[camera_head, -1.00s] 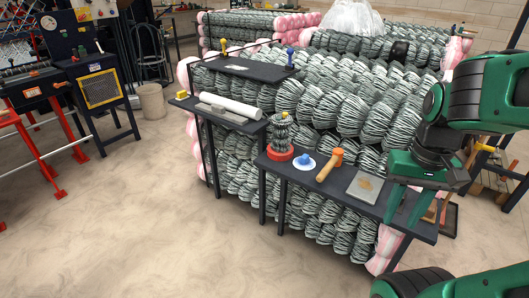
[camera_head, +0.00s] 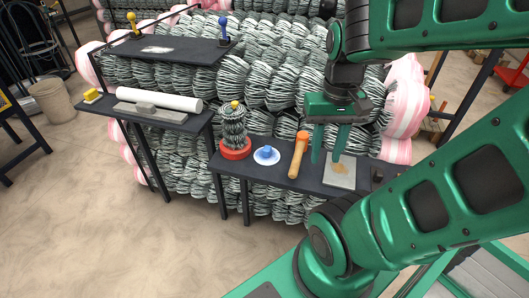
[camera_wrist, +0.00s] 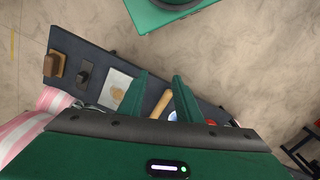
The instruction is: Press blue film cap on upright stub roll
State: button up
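The blue film cap (camera_head: 266,153), a blue knob on a white disc, lies on the dark shelf (camera_head: 225,168). The stub roll (camera_head: 233,125), a small grey wire coil with a yellow tip, stands upright in a red base just left of the cap. In the wrist view, the fingers (camera_wrist: 160,98) are spread over the shelf, and the cap (camera_wrist: 172,116) shows partly, mostly hidden behind the right finger.
A mallet with an orange head (camera_head: 302,137) lies between the cap and my gripper. A grey plate (camera_head: 339,172) with a tan patch lies at the right. A white roll (camera_head: 158,99) lies on the left shelf. Wire rolls stack closely behind.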

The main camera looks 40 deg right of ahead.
jog(key=o, duration=0.8)
jog(key=shift+s+d+r, duration=0.1)
jog(key=shift+s+r, duration=0.1)
jog(key=shift+s, duration=0.15)
jog(key=o, duration=0.6)
jog(key=shift+w+d+n, duration=0.1)
jog(key=shift+w+n, duration=0.25)
jog(key=shift+n, duration=0.05)
jog(key=shift+c, duration=0.2)
jog(key=shift+o, duration=0.7)
jog(key=w+d+f+n, duration=0.1)
jog(key=w+n, duration=0.2)
jog(key=w, duration=0.2)
jog(key=w+d+f+n+t, duration=0.1)
jog(key=w+f+n, duration=0.1)
jog(key=w, duration=0.3)
jog(key=shift+w+d+f+n, duration=0.2)
jog(key=shift+w+f+n, duration=0.05)
jog(key=shift+w+n, duration=0.15)
jog(key=n+t+y, duration=0.3)
jog(key=n, duration=0.4)
send_near(267, 147)
jog(key=x, duration=0.5)
jog(key=shift+a+r, duration=0.1)
jog(key=shift+a, duration=0.1)
jog(key=shift+x, duration=2.75)
